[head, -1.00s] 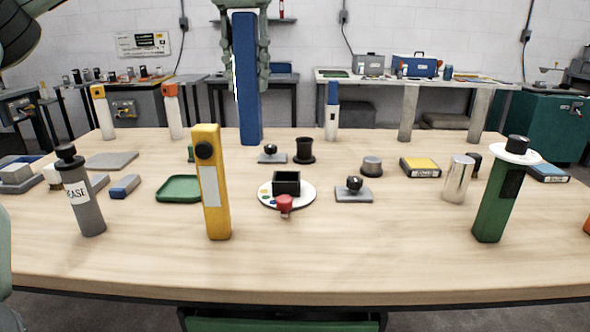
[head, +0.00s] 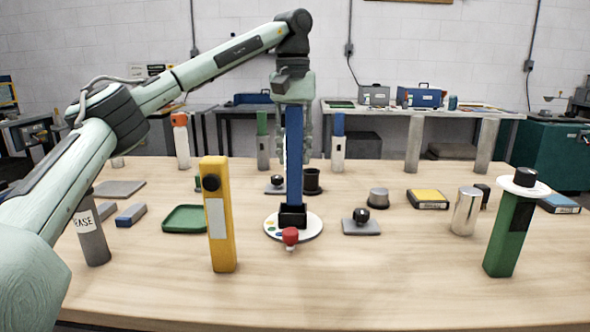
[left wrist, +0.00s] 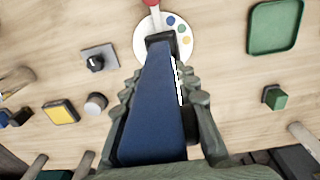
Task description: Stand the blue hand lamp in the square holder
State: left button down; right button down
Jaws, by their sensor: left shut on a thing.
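The blue hand lamp (head: 294,160) is a tall, slim bar and stands upright. My left gripper (head: 293,125) is shut on its upper part, its fingers on both sides. The square holder (head: 293,216) is a small black box on a round white plate with coloured dots and a red knob in front. The lamp's lower end meets the holder's top and its tip is hidden there; I cannot tell how deep it sits. The left wrist view looks down the lamp (left wrist: 158,105) to the holder (left wrist: 160,38). My right gripper is not in view.
A yellow hand lamp (head: 217,220) stands at front left and a green one (head: 508,235) at front right. A green tray (head: 187,219) lies left of the holder. A black round holder (head: 312,182) is close behind. Bare tabletop lies in front.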

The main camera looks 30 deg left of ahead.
aim_at(294, 110)
pick_arm(q)
jog(key=shift+w+f, duration=0.15)
jog(key=shift+f, duration=1.95)
jog(key=shift+f, duration=0.15)
jog(key=c, duration=1.2)
grip_release()
notch_tip(294, 110, up, 12)
jog(key=shift+a+r, duration=0.1)
jog(key=shift+r, duration=0.1)
